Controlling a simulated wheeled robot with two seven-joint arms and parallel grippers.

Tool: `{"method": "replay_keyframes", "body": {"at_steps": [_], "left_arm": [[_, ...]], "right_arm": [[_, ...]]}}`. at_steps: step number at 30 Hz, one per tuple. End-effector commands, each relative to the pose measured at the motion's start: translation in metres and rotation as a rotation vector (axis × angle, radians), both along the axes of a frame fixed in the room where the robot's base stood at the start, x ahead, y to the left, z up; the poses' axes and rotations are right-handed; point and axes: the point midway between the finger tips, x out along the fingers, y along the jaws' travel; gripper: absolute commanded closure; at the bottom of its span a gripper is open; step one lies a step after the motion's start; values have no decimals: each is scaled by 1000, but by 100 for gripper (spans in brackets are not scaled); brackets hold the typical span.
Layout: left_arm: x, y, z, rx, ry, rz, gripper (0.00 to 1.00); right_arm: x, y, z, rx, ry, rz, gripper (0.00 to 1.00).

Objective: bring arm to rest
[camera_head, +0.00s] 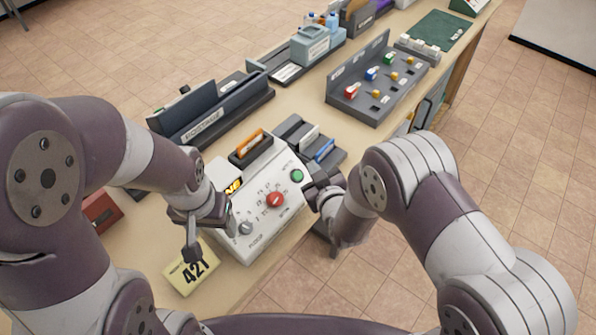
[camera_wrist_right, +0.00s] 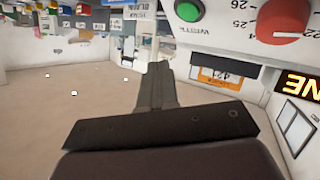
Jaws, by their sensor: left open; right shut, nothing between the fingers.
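My left gripper (camera_head: 207,232) is open and empty at the left side of the white dial machine (camera_head: 240,246), above the yellow card marked 421 (camera_head: 190,271). Whether it touches the machine cannot be told. My right gripper (camera_head: 316,178) is at the machine's right edge, near the green button (camera_head: 297,176). In the right wrist view its fingers (camera_wrist_right: 158,70) are together with nothing between them. The green button (camera_wrist_right: 188,10) and the red dial (camera_wrist_right: 283,18) show above and right of the fingers there. The red dial also shows in the head view (camera_head: 275,199).
A grey sorting board with coloured pieces (camera_head: 372,92) stands farther back on the counter. A dark slotted holder (camera_head: 212,112) lies behind the machine, and a red box (camera_head: 101,212) at the left. Tiled floor (camera_head: 510,150) is open to the right of the counter.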

Motion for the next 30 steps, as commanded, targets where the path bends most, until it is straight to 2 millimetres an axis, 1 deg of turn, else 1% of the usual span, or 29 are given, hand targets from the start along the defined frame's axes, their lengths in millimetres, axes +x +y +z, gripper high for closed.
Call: {"method": "replay_keyframes", "body": {"at_steps": [16,17,19,20,21,22,23,24,26,27,29,30], "left_arm": [[0,0,-1,0,0,0,34],[0,0,-1,0,0,0,34],[0,0,-1,0,0,0,34],[0,0,-1,0,0,0,34],[0,0,-1,0,0,0,34],[0,0,-1,0,0,0,34],[0,0,-1,0,0,0,34],[0,0,0,0,0,0,34],[0,0,-1,0,0,0,34],[0,0,-1,0,0,0,34],[0,0,-1,0,0,0,34],[0,0,-1,0,0,0,34]], "right_arm": [[0,0,-1,1,0,0,100],[0,0,-2,6,7,-2,100],[-6,-1,-16,3,84,-9,100],[-13,-4,-28,-7,146,-12,100],[-28,-9,-47,-27,258,-20,100],[-43,-13,-60,-46,371,-30,100],[-57,-20,-66,-63,484,-48,100],[-77,-34,-66,-85,637,-88,100],[-110,-62,-52,-109,854,-173,100],[-134,-83,-36,-118,984,-241,100],[-169,-113,-7,-120,1136,-336,100],[-188,-128,11,-112,1204,-391,100]]}}
